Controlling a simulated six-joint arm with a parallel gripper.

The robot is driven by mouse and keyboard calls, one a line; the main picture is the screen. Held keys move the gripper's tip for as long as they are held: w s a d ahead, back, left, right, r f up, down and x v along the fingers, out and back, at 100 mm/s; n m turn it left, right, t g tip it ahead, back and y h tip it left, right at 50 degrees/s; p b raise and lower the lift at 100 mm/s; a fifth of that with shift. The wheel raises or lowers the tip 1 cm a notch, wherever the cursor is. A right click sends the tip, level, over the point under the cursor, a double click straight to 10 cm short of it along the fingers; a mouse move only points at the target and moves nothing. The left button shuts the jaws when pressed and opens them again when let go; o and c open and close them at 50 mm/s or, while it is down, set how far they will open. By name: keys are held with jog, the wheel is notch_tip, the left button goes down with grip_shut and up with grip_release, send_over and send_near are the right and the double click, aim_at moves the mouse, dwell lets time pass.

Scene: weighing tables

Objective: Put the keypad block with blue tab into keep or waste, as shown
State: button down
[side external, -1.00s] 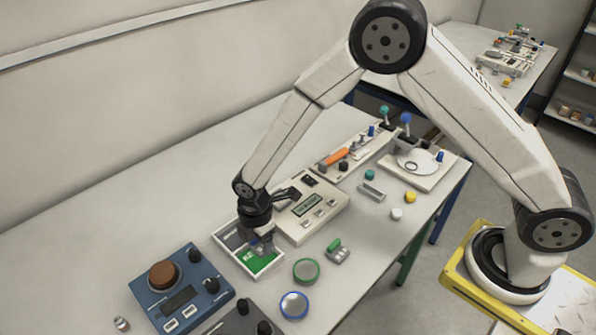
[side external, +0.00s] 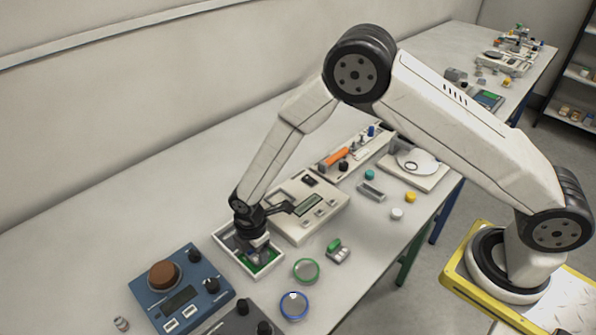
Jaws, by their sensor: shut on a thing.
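My gripper (side external: 257,255) points down into the white-rimmed two-part tray (side external: 231,257), over its green part, which carried the letters "KE" in view earlier. It is shut on a small block, mostly hidden between the fingers; I take it to be the keypad block with blue tab. The block is low in the green compartment; I cannot tell whether it touches the floor. The other compartment, grey, is at the tray's far left and partly hidden by my gripper.
A white device with a display (side external: 308,206) stands close behind the tray. A blue scale (side external: 181,291) is at the left front. A green-tabbed block (side external: 338,251), a green-rimmed dish (side external: 306,270) and a blue-rimmed dish (side external: 294,306) lie to the right and front.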

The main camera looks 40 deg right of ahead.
aim_at(256, 255)
jog(key=shift+f, duration=0.1)
jog(key=shift+c, duration=1.5)
grip_release()
jog(key=shift+f, duration=0.1)
jog(key=shift+r, duration=0.2)
notch_tip(256, 255, up, 12)
